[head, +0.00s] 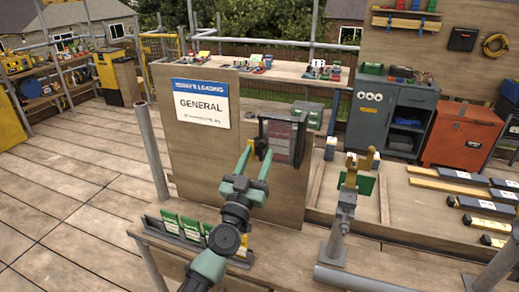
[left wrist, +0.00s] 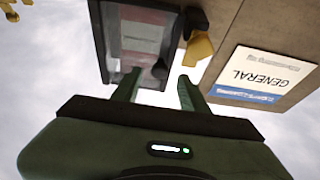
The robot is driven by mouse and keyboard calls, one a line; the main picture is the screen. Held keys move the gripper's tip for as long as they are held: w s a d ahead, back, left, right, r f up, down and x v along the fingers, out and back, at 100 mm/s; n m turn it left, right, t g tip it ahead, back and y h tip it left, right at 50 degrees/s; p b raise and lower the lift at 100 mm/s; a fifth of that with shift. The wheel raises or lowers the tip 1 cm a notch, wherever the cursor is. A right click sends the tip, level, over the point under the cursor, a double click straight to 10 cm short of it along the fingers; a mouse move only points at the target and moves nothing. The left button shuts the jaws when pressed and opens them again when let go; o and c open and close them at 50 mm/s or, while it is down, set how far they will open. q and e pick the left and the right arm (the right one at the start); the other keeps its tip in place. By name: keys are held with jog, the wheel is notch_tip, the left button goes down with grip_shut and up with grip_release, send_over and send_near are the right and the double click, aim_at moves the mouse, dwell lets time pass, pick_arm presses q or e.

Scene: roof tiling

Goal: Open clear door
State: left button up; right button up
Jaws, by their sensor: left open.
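The clear door (head: 283,141) is a see-through panel in a dark-framed box on the upright wooden panel. It also shows in the left wrist view (left wrist: 142,38) and looks closed. My left gripper (head: 259,154) reaches up to the box's left side with its green fingers apart. A yellow piece (head: 261,147) shows by the fingertips. In the left wrist view, the open gripper (left wrist: 160,78) has a dark rounded knob (left wrist: 160,69) between its fingertips, and the yellow piece (left wrist: 199,48) lies near the right finger. I cannot tell whether the fingers touch anything.
A white GENERAL sign (head: 202,103) is left of the box. Green packets (head: 190,228) stand in a rack on the near bench. A metal post with a gold top (head: 348,190) stands to the right. A grey cabinet (head: 388,117) and an orange cabinet (head: 461,138) stand farther back.

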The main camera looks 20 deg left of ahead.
pick_arm(q)
jog(key=shift+x, duration=1.1)
jog(key=shift+c, duration=0.3)
grip_shut()
dwell(0.4)
